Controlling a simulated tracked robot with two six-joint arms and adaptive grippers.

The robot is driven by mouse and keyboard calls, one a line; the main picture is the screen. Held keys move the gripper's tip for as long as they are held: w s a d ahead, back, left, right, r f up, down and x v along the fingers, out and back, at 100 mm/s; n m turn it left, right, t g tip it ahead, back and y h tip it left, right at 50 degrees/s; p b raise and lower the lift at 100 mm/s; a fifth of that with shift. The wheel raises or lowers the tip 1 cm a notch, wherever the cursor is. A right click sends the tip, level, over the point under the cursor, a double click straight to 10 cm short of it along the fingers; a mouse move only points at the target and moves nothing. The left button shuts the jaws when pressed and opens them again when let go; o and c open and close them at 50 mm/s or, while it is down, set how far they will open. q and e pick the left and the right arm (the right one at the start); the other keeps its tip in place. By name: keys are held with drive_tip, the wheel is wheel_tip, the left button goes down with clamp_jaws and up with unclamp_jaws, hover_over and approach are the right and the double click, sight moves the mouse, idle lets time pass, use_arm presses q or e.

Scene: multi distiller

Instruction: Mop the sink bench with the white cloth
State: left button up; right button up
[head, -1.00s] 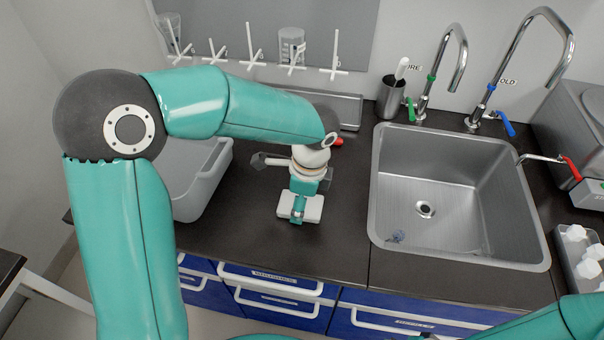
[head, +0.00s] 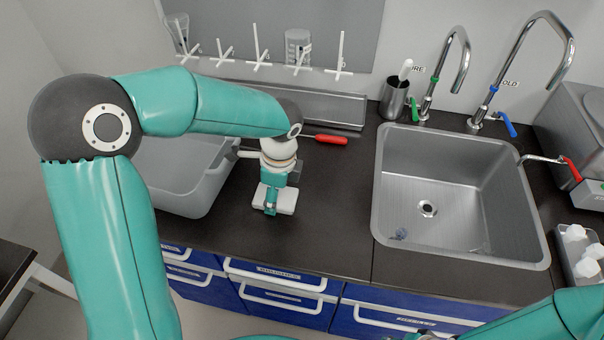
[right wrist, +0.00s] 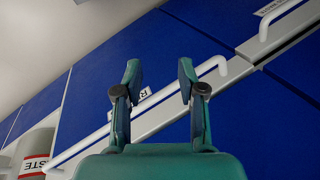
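The white cloth (head: 288,203) lies folded small on the dark sink bench (head: 325,225), left of the sink. My left gripper (head: 271,207) points down over the cloth and is shut on it; its fingertips partly cover it. My right gripper (right wrist: 158,75) is open and empty in the right wrist view, in front of the blue drawer fronts below the bench. In the head view my right arm is only partly seen at the lower right.
The steel sink (head: 470,240) has two taps behind it. A grey tub (head: 212,185) stands left of my left gripper. A red-handled tool (head: 331,139) lies near the back. A steel cup (head: 394,97) stands behind the sink. Bench right of the cloth is clear.

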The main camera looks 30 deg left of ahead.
use_arm(q)
drive_tip(key=shift+s+a, duration=0.25)
drive_tip(key=shift+a, duration=0.7)
drive_tip(key=shift+a+r+p, duration=0.1)
drive_tip(key=shift+r+p, duration=0.15)
drive_tip(key=shift+p, duration=0.2)
wheel_tip(320, 180, up, 2)
drive_tip(key=shift+r+p, duration=0.1)
drive_tip(key=shift+p, duration=0.4)
drive_tip(key=shift+r+p, duration=2.35)
drive_tip(key=shift+r, duration=0.4)
drive_tip(key=shift+r, duration=0.1)
wheel_tip(320, 180, up, 8)
drive_tip(key=p, duration=0.6)
drive_tip(key=shift+p, duration=0.35)
